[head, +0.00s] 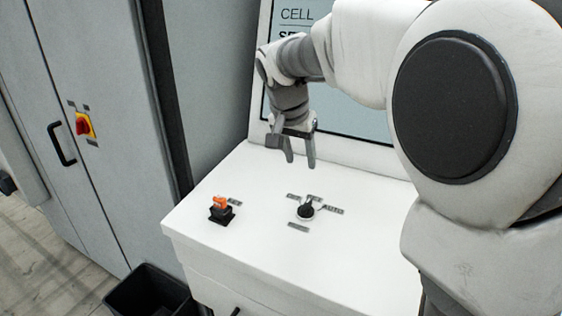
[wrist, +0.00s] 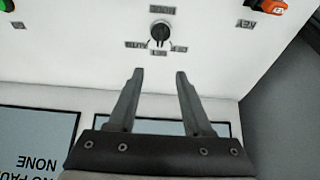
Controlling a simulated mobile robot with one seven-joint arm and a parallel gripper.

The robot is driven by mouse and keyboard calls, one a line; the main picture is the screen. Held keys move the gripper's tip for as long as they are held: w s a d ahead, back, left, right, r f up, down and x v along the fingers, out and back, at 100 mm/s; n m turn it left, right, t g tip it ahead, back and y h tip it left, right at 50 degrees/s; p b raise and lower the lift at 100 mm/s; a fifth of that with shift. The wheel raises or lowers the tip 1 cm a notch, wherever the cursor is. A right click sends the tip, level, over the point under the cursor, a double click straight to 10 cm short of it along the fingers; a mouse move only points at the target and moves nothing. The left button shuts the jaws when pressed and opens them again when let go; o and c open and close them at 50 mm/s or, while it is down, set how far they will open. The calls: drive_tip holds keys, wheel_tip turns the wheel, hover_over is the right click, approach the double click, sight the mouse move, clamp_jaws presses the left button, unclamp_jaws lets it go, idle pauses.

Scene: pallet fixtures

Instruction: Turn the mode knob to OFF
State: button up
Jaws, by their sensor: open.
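The knob also shows in the wrist view (wrist: 160,34), upside down, beyond my fingertips. My gripper (head: 300,164) is open and empty, pointing down above the console, behind the knob and apart from it. In the wrist view its two fingers (wrist: 159,72) are spread with the knob just past the gap.
An orange-topped black switch (head: 221,210) stands left of the knob. A screen (head: 350,125) rises behind the console. A grey cabinet (head: 110,130) with a red-and-yellow switch (head: 85,124) is at left. A black bin (head: 150,290) sits on the floor. The console around the knob is clear.

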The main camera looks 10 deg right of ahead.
sight(308, 201)
drive_tip(key=p+x, duration=0.1)
drive_tip(key=x, duration=1.6)
drive_tip(key=shift+s+a, duration=0.1)
clamp_jaws()
